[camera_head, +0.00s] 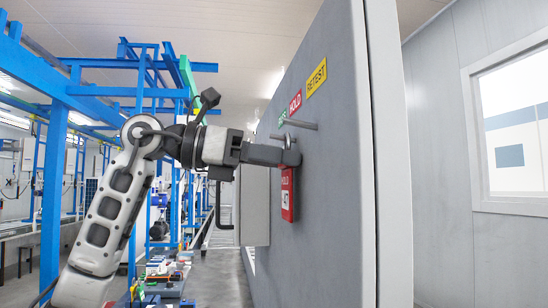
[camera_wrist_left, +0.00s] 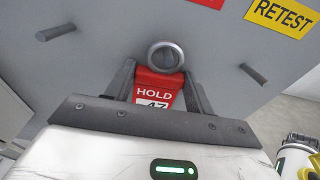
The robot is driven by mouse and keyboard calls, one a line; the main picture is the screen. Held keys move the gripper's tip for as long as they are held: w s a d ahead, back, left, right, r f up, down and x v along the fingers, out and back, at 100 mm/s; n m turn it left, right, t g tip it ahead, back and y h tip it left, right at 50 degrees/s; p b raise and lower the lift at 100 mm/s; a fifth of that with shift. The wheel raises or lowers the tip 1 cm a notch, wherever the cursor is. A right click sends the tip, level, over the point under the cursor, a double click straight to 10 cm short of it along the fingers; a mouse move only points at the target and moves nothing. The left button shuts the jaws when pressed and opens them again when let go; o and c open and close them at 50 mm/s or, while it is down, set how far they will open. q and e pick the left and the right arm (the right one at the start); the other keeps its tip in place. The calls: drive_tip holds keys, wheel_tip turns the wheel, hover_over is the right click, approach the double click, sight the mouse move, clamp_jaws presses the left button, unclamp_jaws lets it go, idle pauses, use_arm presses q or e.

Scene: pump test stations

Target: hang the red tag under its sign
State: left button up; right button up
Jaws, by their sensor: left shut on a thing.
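The red tag (camera_head: 288,194), with HOLD lettering, hangs upright close to the grey panel. My left gripper (camera_head: 284,156) is shut on the tag's upper part. In the left wrist view the tag (camera_wrist_left: 157,88) is between the fingers of the left gripper (camera_wrist_left: 158,88). A round grey ring (camera_wrist_left: 165,56) shows at the tag's top, end-on. I cannot tell whether a peg passes through it. The red HOLD sign (camera_head: 296,103) is on the panel above, cut off at the top of the wrist view (camera_wrist_left: 207,2). My right gripper is not in view.
The yellow RETEST sign (camera_head: 316,78) and a green sign (camera_head: 282,118) flank the HOLD sign. Bare pegs stick out at the left (camera_wrist_left: 55,32) and right (camera_wrist_left: 253,74) in the wrist view. Blue frames (camera_head: 60,120) stand left; a window (camera_head: 510,130) is at right.

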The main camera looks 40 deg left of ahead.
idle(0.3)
use_arm(q)
drive_tip(key=o, duration=1.1)
drive_tip(key=v, duration=1.6)
drive_tip(key=shift+b, duration=0.35)
